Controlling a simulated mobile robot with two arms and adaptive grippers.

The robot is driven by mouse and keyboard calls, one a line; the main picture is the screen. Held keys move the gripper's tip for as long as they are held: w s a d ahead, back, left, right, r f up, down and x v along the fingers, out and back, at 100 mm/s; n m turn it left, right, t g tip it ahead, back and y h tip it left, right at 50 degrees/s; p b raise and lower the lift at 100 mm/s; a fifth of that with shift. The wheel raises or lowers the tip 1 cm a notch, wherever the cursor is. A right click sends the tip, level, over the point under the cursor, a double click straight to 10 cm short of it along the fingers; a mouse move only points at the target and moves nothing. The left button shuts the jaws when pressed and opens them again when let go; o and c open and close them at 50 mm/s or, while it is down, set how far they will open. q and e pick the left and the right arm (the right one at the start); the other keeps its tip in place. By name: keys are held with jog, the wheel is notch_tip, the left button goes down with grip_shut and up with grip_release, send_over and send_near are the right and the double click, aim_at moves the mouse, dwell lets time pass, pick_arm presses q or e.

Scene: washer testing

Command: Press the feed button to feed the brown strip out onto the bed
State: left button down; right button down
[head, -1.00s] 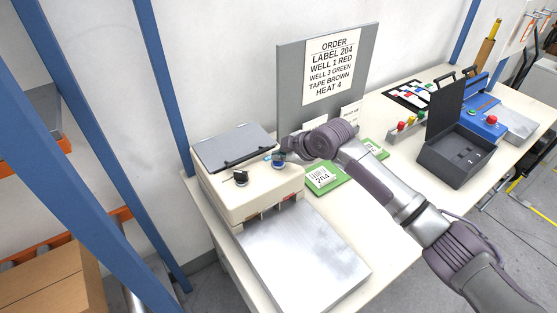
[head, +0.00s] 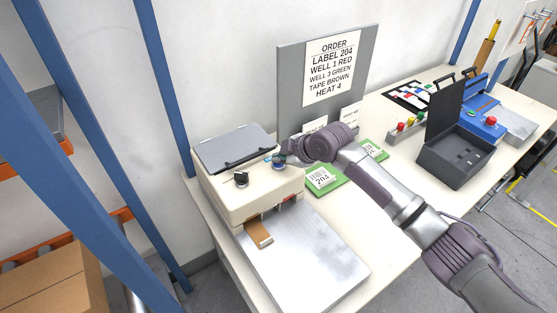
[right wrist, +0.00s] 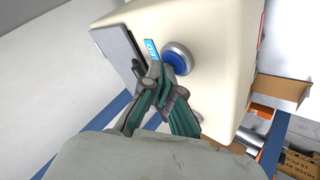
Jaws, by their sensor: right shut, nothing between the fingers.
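The cream tape machine (head: 250,195) stands on the left of the table, with a grey lid (head: 234,148), a black knob (head: 241,179) and a blue feed button (head: 278,160) on top. The blue button also shows in the right wrist view (right wrist: 178,60). My right gripper (right wrist: 166,72) is shut and empty, its fingertips at the button; I cannot tell exactly how far it is pressed. A brown strip (head: 257,231) sticks out of the machine's front slot onto the silver bed (head: 305,260). My left gripper is not in view.
An order sign (head: 331,70) stands behind the machine. Green label cards (head: 322,178) lie right of it. Farther right are a black open case (head: 457,155), a row of coloured buttons (head: 406,129) and a blue press (head: 482,120). Most of the silver bed is clear.

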notch_tip(320, 180, up, 6)
jog(key=p, duration=0.5)
jog(key=shift+r+p, duration=0.1)
jog(key=shift+p, duration=0.2)
dwell(0.5)
